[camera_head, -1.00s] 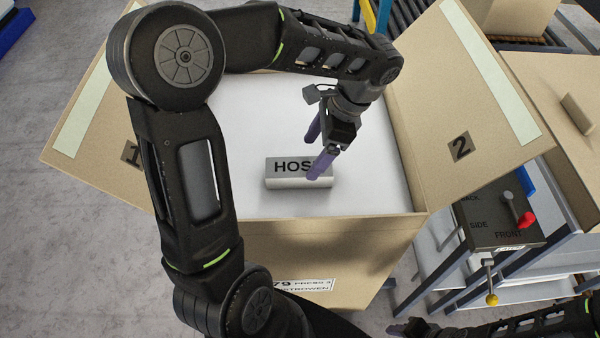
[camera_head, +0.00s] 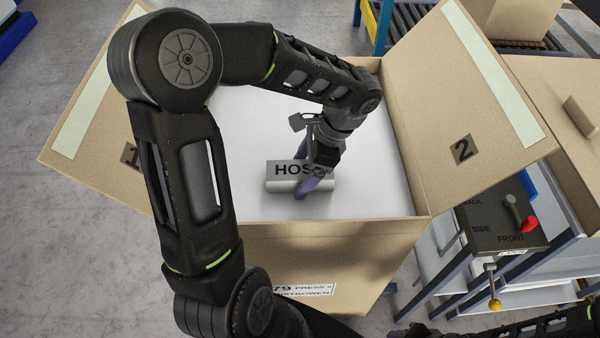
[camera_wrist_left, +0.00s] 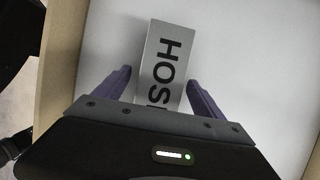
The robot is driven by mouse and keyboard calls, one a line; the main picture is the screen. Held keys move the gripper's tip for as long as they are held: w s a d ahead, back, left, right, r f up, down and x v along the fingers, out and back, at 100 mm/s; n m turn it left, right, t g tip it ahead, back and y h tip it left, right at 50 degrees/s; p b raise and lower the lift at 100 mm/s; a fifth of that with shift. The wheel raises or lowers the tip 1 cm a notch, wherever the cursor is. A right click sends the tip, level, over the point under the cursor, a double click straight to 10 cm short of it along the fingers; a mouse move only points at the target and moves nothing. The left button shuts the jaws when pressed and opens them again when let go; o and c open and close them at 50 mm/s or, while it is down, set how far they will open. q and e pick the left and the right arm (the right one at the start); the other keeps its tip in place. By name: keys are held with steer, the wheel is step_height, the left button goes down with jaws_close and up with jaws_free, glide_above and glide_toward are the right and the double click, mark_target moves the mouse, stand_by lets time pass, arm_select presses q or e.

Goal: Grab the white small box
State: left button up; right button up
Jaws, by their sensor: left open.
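The small white box (camera_head: 284,184), with a grey face marked in black letters starting "HOS", lies on the white floor inside a large open cardboard carton (camera_head: 330,238). My left gripper (camera_head: 308,176) reaches down into the carton over the box's right part, which it partly hides. In the left wrist view the box (camera_wrist_left: 162,60) lies between the two purple fingers of the open left gripper (camera_wrist_left: 160,88), with a gap to each finger. The near end of the box is hidden by the gripper body. My right gripper (camera_head: 420,331) is barely visible at the bottom edge.
The carton's raised flaps (camera_head: 485,100) stand out to the left and right, and its walls surround the left gripper. A metal rack with a dark control box (camera_head: 500,222) stands at the right. The carton floor around the small box is clear.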

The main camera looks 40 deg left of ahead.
mark_target(295, 169)
stand_by(0.5)
arm_select(q)
steer(key=c, duration=1.6)
steer(key=shift+o, duration=0.2)
steer(key=shift+r, duration=0.1)
step_height(295, 169, up, 5)
steer(key=shift+f, duration=0.1)
step_height(295, 169, up, 4)
steer(key=p, duration=0.2)
steer(key=shift+p, duration=0.4)
steer(key=shift+r+p, duration=0.55)
steer(key=shift+r, duration=0.05)
steer(key=shift+f, duration=0.1)
